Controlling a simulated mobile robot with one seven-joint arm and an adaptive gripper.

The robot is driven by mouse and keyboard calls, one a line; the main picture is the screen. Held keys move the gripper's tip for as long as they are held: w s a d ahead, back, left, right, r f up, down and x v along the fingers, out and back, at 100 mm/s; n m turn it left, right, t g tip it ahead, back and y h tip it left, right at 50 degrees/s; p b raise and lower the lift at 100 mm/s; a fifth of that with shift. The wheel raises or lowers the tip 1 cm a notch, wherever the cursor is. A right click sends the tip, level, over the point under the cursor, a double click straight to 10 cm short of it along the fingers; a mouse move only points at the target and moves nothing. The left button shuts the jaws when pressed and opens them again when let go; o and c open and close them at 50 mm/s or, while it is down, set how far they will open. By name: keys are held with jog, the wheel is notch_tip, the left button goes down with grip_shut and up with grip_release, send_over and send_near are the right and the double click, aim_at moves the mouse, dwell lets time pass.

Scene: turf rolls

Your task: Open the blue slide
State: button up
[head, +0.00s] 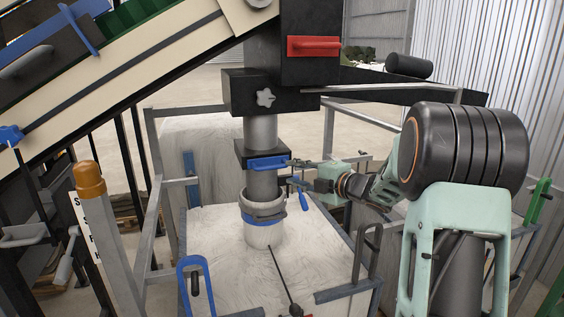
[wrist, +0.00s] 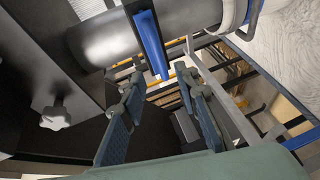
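The blue slide (head: 268,163) is a flat blue handle on a black housing around the grey vertical pipe in the head view. In the wrist view the blue slide (wrist: 150,45) is a long bar beside the pipe, its near end at the gap between my fingertips. My gripper (head: 293,164) reaches in from the right, close to the slide's right end. In the wrist view my gripper (wrist: 160,76) is open, with a finger on either side of the bar's end and visible gaps. I cannot tell whether a finger touches it.
A red handle (head: 313,46) is on the black box above, with a star knob (head: 265,98) below. A blue lever (head: 299,194) hangs near the collar under the slide. A white bulk bag (head: 215,260) in a metal frame (head: 153,190) stands below. A conveyor (head: 120,65) slopes at left.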

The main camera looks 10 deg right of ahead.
aim_at(274, 168)
jog(key=p+x, duration=0.1)
jog(key=x, duration=0.9)
jog(key=shift+w+a+p, duration=0.15)
jog(key=shift+a+p, duration=0.15)
jog(key=shift+a, duration=0.05)
jog(key=shift+c, duration=0.3)
grip_shut()
